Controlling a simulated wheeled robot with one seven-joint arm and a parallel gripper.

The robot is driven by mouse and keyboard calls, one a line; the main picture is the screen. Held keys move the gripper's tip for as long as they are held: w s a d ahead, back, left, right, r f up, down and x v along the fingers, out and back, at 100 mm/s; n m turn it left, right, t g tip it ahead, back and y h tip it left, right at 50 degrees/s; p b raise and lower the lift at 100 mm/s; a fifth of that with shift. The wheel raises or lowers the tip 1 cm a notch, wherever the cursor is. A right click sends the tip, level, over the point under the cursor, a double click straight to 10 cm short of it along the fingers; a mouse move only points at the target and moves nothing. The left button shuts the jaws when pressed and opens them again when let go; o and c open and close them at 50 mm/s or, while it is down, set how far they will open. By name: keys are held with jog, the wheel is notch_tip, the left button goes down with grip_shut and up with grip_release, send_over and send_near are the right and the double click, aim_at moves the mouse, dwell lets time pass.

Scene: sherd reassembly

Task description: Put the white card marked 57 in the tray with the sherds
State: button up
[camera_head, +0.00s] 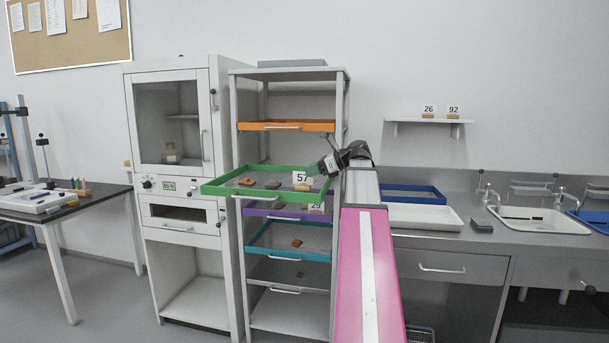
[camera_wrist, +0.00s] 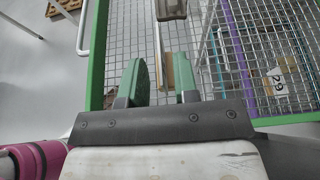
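The white card marked 57 (camera_head: 301,177) stands upright at the right end of the pulled-out green tray (camera_head: 225,190). In the wrist view it is nearly edge-on, a thin pale strip (camera_wrist: 159,45) beside a wood-coloured base (camera_wrist: 182,72). Small sherds lie in the tray, including a brown one (camera_head: 246,181) and a grey one (camera_head: 272,184); one shows at the top of the wrist view (camera_wrist: 171,9). My gripper (camera_head: 322,167) is beside the card at the tray's right end. Its green fingers (camera_wrist: 160,82) are apart, close around the card; exact contact is unclear.
A purple tray (camera_head: 262,208) with a card marked 29 (camera_wrist: 278,81) is just below, and a teal tray (camera_head: 262,250) is lower. An orange tray (camera_head: 258,126) is above. Cards 26 (camera_head: 428,110) and 92 (camera_head: 454,110) stand on a wall shelf.

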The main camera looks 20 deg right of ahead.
jog(key=v, duration=0.8)
jog(key=shift+d, duration=0.1)
dwell(1.0)
